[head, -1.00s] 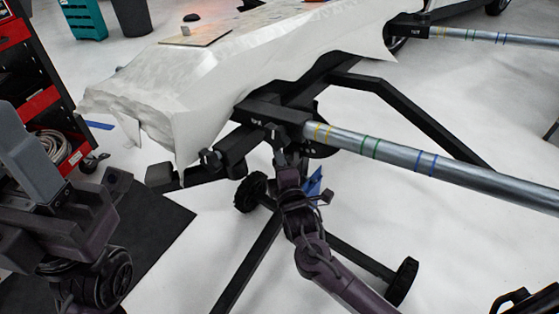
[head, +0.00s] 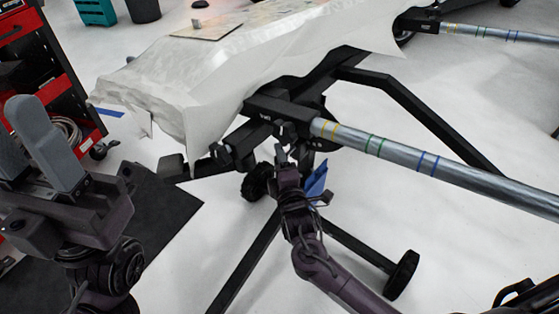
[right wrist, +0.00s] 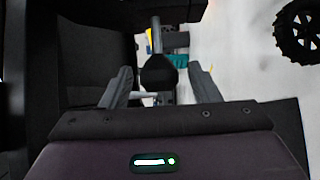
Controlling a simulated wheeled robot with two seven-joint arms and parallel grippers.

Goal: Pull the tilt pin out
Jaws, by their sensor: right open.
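A dark knob (right wrist: 157,72) on a thin silver shank, which looks like the tilt pin, shows in the right wrist view. It sits between the two grey fingers of my right gripper (right wrist: 161,86), which are open with a gap on each side. In the head view my right gripper (head: 281,155) reaches up from below, close under the black pivot block of the stand (head: 278,108); the pin is hard to make out there. My left gripper (head: 28,140) is at the far left, its fingers apart and empty, away from the stand.
A white-covered panel (head: 165,85) lies on the stand. A silver tube with coloured bands (head: 450,180) runs right from the pivot. Black stand legs (head: 245,262) and wheels (head: 402,272) are below. A red and black tool cart (head: 75,100) stands left. Pale floor is open at right.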

